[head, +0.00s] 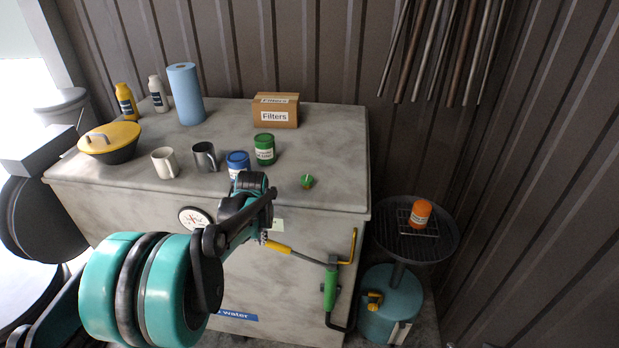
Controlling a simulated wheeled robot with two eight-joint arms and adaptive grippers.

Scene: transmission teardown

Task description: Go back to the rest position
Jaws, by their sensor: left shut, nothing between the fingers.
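My left arm comes in from the lower left, with large teal and black joints close to the camera. My left gripper (262,202) is shut and empty, in front of the near edge of the grey cabinet top (330,160). It overlaps the lower part of a blue can (237,160) in the picture; I cannot tell the gap between them. My right gripper is not in view.
On the cabinet top stand a green can (264,149), two mugs (165,163), a yellow-lidded bowl (110,140), a blue roll (186,95), bottles and a filter box (276,110). An orange can (420,213) sits on a round stand (440,243) at right.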

